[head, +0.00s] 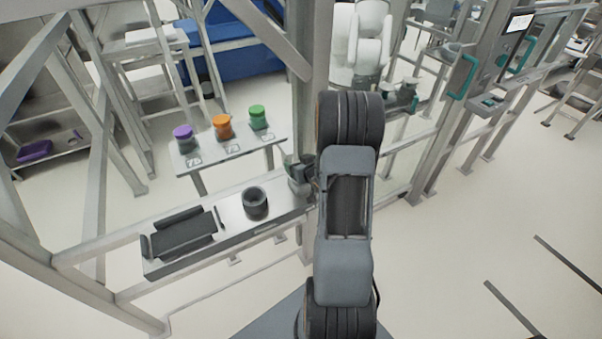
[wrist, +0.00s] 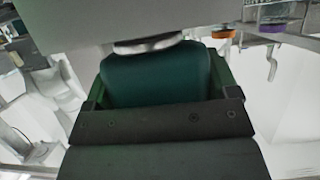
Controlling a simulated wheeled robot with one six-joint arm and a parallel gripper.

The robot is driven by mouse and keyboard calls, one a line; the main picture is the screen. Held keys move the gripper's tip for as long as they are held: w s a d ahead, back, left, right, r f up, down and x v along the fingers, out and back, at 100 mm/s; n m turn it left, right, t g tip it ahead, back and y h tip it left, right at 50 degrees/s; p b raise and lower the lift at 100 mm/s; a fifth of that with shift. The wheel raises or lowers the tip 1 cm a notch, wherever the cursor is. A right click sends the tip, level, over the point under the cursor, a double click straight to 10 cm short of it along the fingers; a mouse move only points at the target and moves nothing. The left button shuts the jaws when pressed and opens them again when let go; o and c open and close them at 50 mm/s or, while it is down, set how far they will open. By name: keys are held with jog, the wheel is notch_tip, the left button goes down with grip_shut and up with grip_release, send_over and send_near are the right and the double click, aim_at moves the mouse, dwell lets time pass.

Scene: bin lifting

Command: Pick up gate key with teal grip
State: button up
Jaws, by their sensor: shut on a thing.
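The teal grip of the gate key (wrist: 155,76) fills the middle of the wrist view as a dark teal block. My gripper (head: 301,172) is shut on it; its dark jaw parts frame the grip in the wrist view. A pale rounded metal part touches or overlaps the top edge of the grip there. In the head view my gripper is beside the frame post, partly hidden behind my arm, and I cannot make out the key. The key's shaft is hidden.
A shelf (head: 197,167) holds purple (head: 184,136), orange (head: 222,126) and green-topped (head: 258,117) containers. A lower bench (head: 284,213) carries a black ring (head: 255,203) and a dark tray (head: 184,238). Metal posts stand close to my gripper. Open floor lies at right.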

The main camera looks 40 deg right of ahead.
jog(key=shift+r, duration=0.1)
jog(key=shift+r, duration=0.5)
jog(key=shift+r+b, duration=0.55)
jog(key=shift+r, duration=0.4)
jog(key=s+d+r+p, duration=0.1)
jog(key=s+d+r, duration=0.6)
jog(key=s+r, duration=0.3)
jog(key=shift+s, duration=1.05)
jog(key=shift+r, duration=0.15)
